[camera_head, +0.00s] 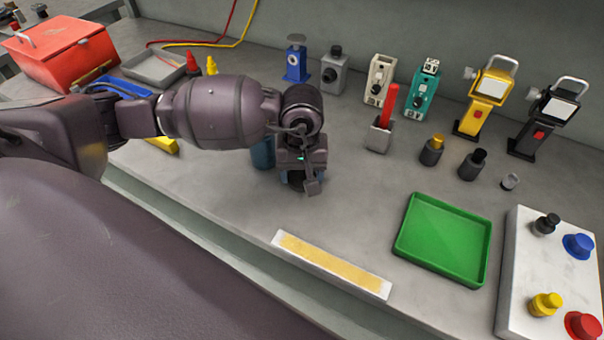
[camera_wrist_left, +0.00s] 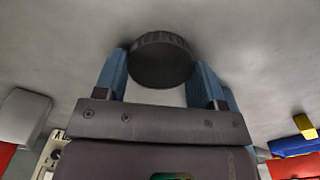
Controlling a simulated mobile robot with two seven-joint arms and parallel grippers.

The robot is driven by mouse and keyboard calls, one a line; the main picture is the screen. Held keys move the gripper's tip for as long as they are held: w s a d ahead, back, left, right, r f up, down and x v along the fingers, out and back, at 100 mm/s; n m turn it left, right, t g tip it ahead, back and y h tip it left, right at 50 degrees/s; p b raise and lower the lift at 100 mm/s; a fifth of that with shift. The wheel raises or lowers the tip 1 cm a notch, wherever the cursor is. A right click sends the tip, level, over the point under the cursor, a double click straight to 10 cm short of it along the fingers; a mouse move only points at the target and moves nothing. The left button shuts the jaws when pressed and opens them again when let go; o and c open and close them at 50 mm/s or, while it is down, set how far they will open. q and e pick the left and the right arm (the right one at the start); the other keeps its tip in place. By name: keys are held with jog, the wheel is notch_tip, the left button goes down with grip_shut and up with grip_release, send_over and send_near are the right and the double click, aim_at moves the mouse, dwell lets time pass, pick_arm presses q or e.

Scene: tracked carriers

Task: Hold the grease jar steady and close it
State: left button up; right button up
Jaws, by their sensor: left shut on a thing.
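My left gripper (camera_head: 301,183) is low over the middle of the grey bench. In the left wrist view its two blue fingers stand on either side of a dark, round, ridged lid-like piece (camera_wrist_left: 160,62), and the gripper is shut on it. Whether a jar body sits under this piece is hidden. A blue rounded thing (camera_head: 262,153) stands on the bench just left of the gripper, partly covered by my arm. I cannot tell whether it is the grease jar. My right gripper is not in view.
A green tray (camera_head: 402,246) and a white panel with coloured knobs (camera_head: 541,268) are at the right. A yellow-and-white strip (camera_head: 333,265) lies near the front edge. Meters, dark bottles and a grey holder (camera_head: 379,137) stand behind. A red toolbox (camera_head: 62,60) is far left.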

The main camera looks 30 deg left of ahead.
pick_arm(q)
notch_tip(320, 180, up, 20)
jog(key=p, duration=0.1)
jog(key=shift+p, duration=0.3)
dwell(0.4)
jog(key=m, duration=0.6)
send_near(302, 176)
jog(key=d, duration=0.2)
jog(key=shift+w+d+f, duration=0.2)
jog(key=shift+d, duration=0.1)
jog(key=shift+f, duration=0.2)
jog(key=shift+s, duration=0.1)
